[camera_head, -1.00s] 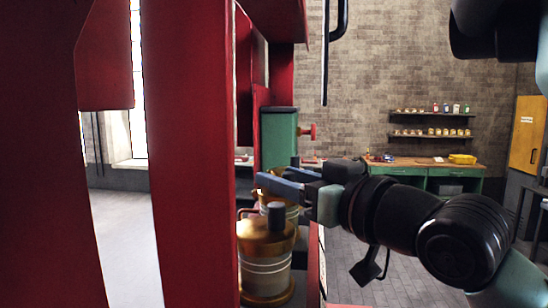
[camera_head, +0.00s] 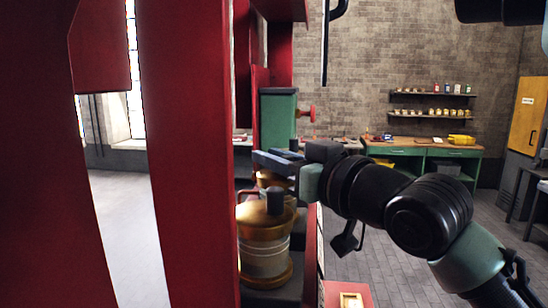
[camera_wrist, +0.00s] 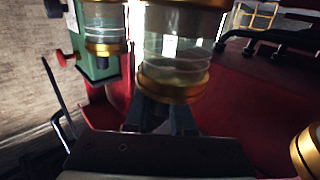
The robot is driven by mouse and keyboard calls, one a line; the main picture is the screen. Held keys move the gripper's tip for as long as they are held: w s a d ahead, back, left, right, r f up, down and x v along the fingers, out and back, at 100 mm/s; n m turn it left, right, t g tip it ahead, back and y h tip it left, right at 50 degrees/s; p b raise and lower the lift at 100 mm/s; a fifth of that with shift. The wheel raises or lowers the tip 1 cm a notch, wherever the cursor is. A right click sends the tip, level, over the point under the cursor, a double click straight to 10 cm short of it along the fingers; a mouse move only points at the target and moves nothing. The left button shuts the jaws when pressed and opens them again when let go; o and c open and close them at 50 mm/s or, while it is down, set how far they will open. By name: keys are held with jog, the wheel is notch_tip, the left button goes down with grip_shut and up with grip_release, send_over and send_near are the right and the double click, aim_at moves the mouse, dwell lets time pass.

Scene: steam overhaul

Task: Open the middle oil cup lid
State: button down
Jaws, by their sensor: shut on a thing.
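The middle oil cup (camera_head: 270,182) has a brass top and is mostly hidden behind the near cup and my gripper in the head view. In the wrist view, which is upside down, its clear glass body (camera_wrist: 178,45) and brass lid (camera_wrist: 172,84) fill the middle. My gripper (camera_head: 272,158) is at the top of this cup. Its dark fingers (camera_wrist: 160,116) are shut at the lid's knob, which they largely hide. The lid looks level on the glass; I cannot tell whether any gap has opened.
The near oil cup (camera_head: 264,248), brass with a dark knob, stands close in front. A green box (camera_head: 278,118) with a red tap (camera_head: 306,112) stands behind. Red frame posts (camera_head: 188,150) block the left. A workbench (camera_head: 424,148) stands far back; the floor at right is open.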

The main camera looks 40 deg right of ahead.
jog(key=shift+a, duration=0.1)
jog(key=shift+w+a+r+n+g, duration=0.1)
jog(key=shift+w+r+n+g, duration=0.1)
jog(key=shift+n+g, duration=0.3)
jog(key=shift+w+a+r+n+g, duration=0.1)
jog(key=shift+r+n+g, duration=0.1)
jog(key=shift+n+g, duration=0.25)
jog(key=g+p, duration=0.1)
jog(key=n+g+p, duration=0.1)
jog(key=n+g, duration=0.1)
jog(key=shift+w+a+r+h+p, duration=0.3)
jog(key=shift+h+p, duration=0.1)
jog(key=shift+w+a+n+g+h+p, duration=0.25)
jog(key=shift+n+g+h+p, duration=0.3)
jog(key=shift+g+p, duration=0.2)
jog(key=shift+w+a+f+n+g+h+p, duration=0.15)
jog(key=shift+w+n+g+h+p, duration=0.15)
jog(key=shift+n+g+p, duration=0.4)
jog(key=shift+f, duration=0.1)
jog(key=c, duration=0.8)
grip_release()
jog(key=shift+o, duration=0.2)
